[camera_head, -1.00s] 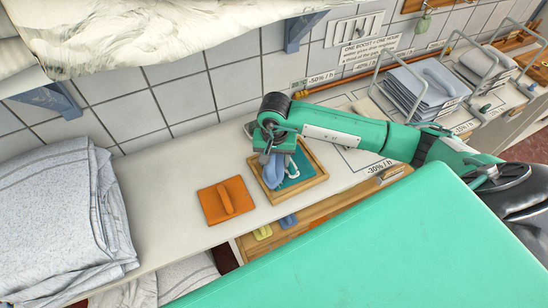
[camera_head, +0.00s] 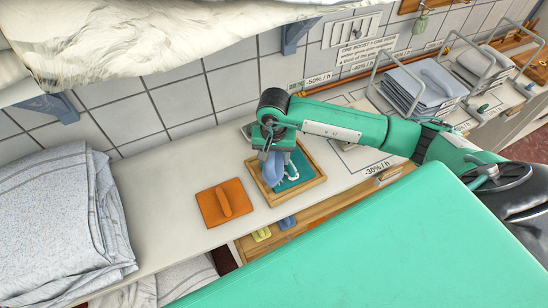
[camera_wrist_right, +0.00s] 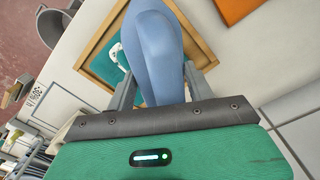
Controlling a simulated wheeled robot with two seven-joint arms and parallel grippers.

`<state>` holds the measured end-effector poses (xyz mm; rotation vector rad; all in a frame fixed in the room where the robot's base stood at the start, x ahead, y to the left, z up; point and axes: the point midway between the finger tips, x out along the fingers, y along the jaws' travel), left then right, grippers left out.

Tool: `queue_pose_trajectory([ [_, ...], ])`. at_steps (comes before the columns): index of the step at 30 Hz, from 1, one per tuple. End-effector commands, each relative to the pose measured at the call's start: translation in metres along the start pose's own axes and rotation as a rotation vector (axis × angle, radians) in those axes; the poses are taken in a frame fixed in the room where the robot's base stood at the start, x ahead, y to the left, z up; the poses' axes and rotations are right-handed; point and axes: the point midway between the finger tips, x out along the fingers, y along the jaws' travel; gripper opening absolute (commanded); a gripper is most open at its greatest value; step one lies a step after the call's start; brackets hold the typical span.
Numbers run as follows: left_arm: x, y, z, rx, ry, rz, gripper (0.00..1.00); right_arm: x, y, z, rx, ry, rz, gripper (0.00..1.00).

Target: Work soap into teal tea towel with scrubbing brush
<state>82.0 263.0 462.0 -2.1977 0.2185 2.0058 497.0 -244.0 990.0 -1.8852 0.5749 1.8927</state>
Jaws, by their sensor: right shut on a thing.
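The teal tea towel (camera_head: 290,182) lies flat inside a shallow wooden frame tray (camera_head: 309,183) on the counter. A white squiggle of soap (camera_head: 293,171) shows on it. It also shows in the right wrist view, where the towel (camera_wrist_right: 103,67) is partly hidden by the brush. My right gripper (camera_head: 273,155) is over the tray, shut on a smooth blue scrubbing brush (camera_head: 270,172). In the right wrist view the blue brush (camera_wrist_right: 152,50) sits between the two fingers. Its underside is hidden, so I cannot tell whether it touches the towel. My left gripper is not in view.
An orange pad with a handle (camera_head: 225,203) lies left of the tray. A folded grey cloth pile (camera_head: 60,220) fills the counter's left. An open drawer (camera_head: 315,215) below holds small yellow and blue items. Wire racks with folded cloths (camera_head: 425,85) stand at right.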

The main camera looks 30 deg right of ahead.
Motion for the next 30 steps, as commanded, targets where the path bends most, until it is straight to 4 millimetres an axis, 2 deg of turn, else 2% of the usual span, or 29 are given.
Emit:
queue_pose_trajectory([
  [15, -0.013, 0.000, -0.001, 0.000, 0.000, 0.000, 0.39, -0.044, -0.001, -0.001, 0.000, 0.003, -0.005, 0.17],
  [30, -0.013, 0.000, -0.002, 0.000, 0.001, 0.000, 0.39, -0.047, -0.001, -0.002, 0.004, 0.002, -0.007, 0.17],
])
